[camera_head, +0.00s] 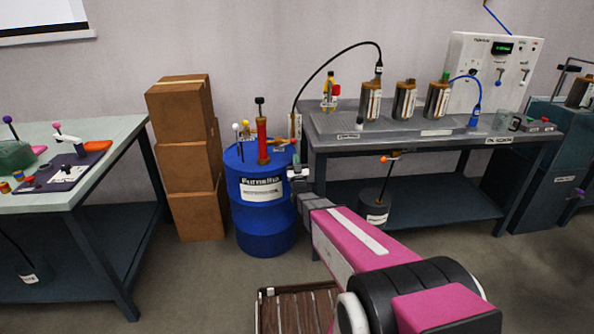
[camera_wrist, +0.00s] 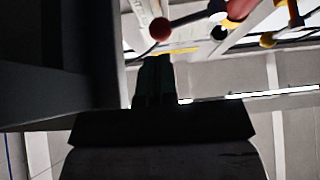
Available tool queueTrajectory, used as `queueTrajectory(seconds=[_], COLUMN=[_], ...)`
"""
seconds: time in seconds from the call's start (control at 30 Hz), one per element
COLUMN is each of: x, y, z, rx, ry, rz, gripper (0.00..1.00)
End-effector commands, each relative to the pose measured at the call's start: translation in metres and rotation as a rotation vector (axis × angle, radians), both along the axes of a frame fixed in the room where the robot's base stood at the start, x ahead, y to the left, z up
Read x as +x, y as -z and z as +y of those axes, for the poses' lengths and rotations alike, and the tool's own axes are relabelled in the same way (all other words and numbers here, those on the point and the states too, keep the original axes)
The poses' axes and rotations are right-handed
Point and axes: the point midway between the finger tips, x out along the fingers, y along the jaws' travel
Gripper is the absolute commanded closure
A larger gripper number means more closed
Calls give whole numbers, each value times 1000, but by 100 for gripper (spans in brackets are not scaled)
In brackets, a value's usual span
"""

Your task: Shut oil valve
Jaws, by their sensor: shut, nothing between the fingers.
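A blue drum (camera_head: 262,212) with a white label stands between the boxes and the grey bench. On its top are a red upright pump (camera_head: 262,140) with a black handle and a few small coloured levers. I cannot tell for sure which part is the oil valve. My gripper (camera_head: 297,173) is beside the drum's upper right edge, by the bench's left leg. In the wrist view, my gripper (camera_wrist: 154,65) is dark, shut and empty. A red ball knob (camera_wrist: 160,28) on a dark rod shows just beyond its tip; contact cannot be told.
The grey bench (camera_head: 430,143) carries several brown cylinders, a red and yellow fitting (camera_head: 329,92) and a white control panel (camera_head: 490,70). Stacked cardboard boxes (camera_head: 185,155) stand left of the drum. A left table (camera_head: 100,180) holds small tools. Floor before the drum is partly open.

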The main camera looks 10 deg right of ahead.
Motion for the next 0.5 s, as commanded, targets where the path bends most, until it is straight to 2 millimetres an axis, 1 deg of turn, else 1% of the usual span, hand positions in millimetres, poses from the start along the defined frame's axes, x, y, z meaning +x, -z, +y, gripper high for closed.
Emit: queueTrajectory(seconds=[0.03,0.2,0.33,0.5], x=[10,28,37,40], y=[-6,-19,-25,-28], z=[0,1,1,1], rx=[0,0,0,0], ry=[0,0,0,0], rz=[-2,-1,-1,0], gripper=[100,100,100,100])
